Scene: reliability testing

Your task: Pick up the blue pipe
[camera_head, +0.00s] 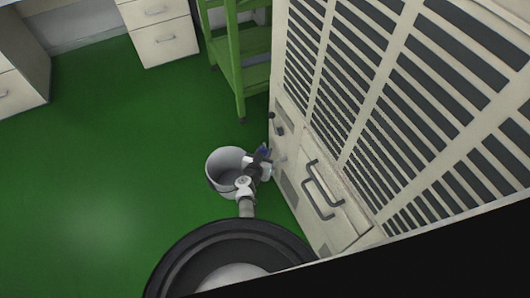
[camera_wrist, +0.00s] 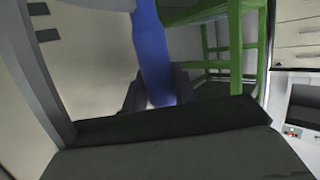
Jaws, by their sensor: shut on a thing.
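The blue pipe (camera_wrist: 152,50) shows in the wrist view as a long blue bar running from the top edge down between the fingers. My gripper (camera_wrist: 158,100) is shut on its lower end. In the head view my gripper (camera_head: 262,157) is beside the large pale cabinet, with a small dark blue bit of the pipe (camera_head: 265,150) at its tip. Most of the pipe is hidden in the head view by my gripper.
The tall vented cabinet (camera_head: 330,130) with handles is close on the right. A green shelf (camera_head: 235,70) stands behind. The floor to the left is clear up to the drawers (camera_head: 160,30).

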